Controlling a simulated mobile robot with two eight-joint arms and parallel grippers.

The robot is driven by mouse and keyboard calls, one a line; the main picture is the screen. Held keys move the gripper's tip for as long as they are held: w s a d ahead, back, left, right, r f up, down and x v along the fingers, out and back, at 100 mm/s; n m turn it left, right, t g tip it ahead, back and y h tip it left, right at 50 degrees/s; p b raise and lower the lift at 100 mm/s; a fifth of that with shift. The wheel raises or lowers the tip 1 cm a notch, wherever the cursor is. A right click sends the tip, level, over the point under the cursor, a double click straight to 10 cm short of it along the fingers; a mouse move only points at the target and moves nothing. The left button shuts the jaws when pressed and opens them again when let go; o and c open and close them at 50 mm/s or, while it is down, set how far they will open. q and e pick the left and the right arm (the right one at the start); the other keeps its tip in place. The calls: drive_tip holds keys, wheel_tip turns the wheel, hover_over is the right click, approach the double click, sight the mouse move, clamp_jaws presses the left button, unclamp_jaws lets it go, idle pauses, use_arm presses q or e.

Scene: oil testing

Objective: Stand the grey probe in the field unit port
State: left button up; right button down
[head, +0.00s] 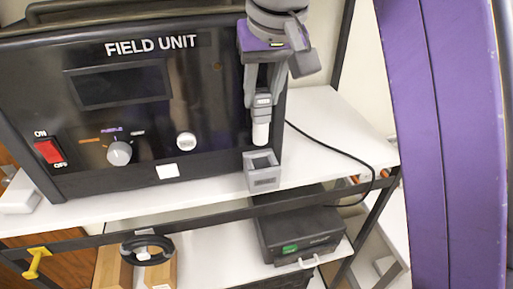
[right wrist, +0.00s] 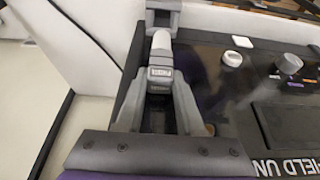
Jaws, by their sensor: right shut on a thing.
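The grey probe (head: 262,115) has a grey labelled body and a pale tip, and hangs upright with the tip down. My right gripper (head: 262,98) is shut on its body. The field unit (head: 215,75) is a black box on the white shelf. Its port (head: 262,180) is a grey square-topped socket at its front right corner, directly below the probe in the head view, with a small gap between tip and port. In the right wrist view the probe (right wrist: 161,62) sits between the fingers, and the port (right wrist: 163,14) lies beyond its tip. My left gripper is not in view.
The white shelf (head: 340,150) is clear right of the port, apart from a black cable (head: 340,154). On the lower shelf are a black box with a green switch (head: 298,240) and a black ring-shaped item (head: 147,249). A yellow hook (head: 37,262) is at lower left.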

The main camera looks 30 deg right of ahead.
sight(263, 136)
drive_tip(key=f, duration=0.2)
drive_tip(key=s+f+b, duration=0.1)
drive_tip(key=f, duration=0.1)
drive_tip(key=shift+f, duration=0.15)
drive_tip(key=shift+s+f+b, duration=0.1)
drive_tip(key=shift+f+b, duration=0.2)
drive_tip(key=shift+f, duration=0.05)
drive_tip(key=b+x, duration=0.1)
drive_tip(key=x, duration=0.2)
drive_tip(key=shift+a+f, duration=0.15)
drive_tip(key=shift+f, duration=0.05)
drive_tip(key=shift+s+f, duration=0.1)
drive_tip(key=shift+f, duration=0.2)
drive_tip(key=shift+s+r, duration=0.1)
drive_tip(key=shift+s, duration=0.1)
drive_tip(key=shift+w, duration=0.15)
drive_tip(key=c, duration=0.9)
unclamp_jaws()
drive_tip(key=shift+w, duration=0.15)
drive_tip(key=o, duration=0.4)
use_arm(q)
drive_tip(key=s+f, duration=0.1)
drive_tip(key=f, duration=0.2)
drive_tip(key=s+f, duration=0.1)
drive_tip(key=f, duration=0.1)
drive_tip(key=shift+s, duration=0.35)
use_arm(e)
drive_tip(key=shift+s, duration=0.2)
